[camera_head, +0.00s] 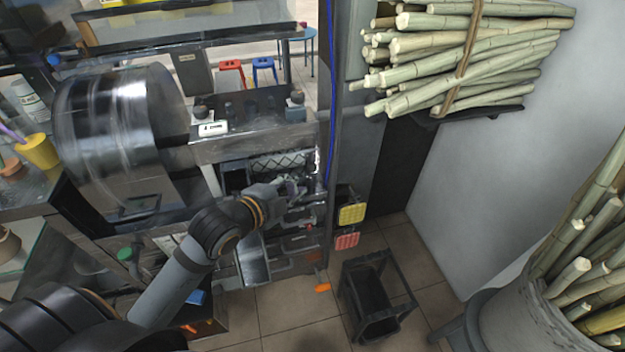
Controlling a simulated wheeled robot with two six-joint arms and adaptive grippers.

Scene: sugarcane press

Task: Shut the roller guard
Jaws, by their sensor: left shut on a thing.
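The sugarcane press (255,125) stands in the middle, with a dark top and an open front bay. A dark panel with a criss-cross mesh (278,161), which looks like the roller guard, sits in the bay just below the top. My left gripper (299,188) reaches in from the lower left and is shut at the guard's front, near the bay's right side. The fingertips are small and the exact grip is partly hidden by the gripper. My right gripper is not in view.
A shiny metal drum (115,125) stands left of the press. A blue cable (331,90) runs down the post at right. Tied cane (470,50) lies on a shelf. A black crate frame (375,295) stands on the floor. A cane-filled barrel (520,315) is at lower right.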

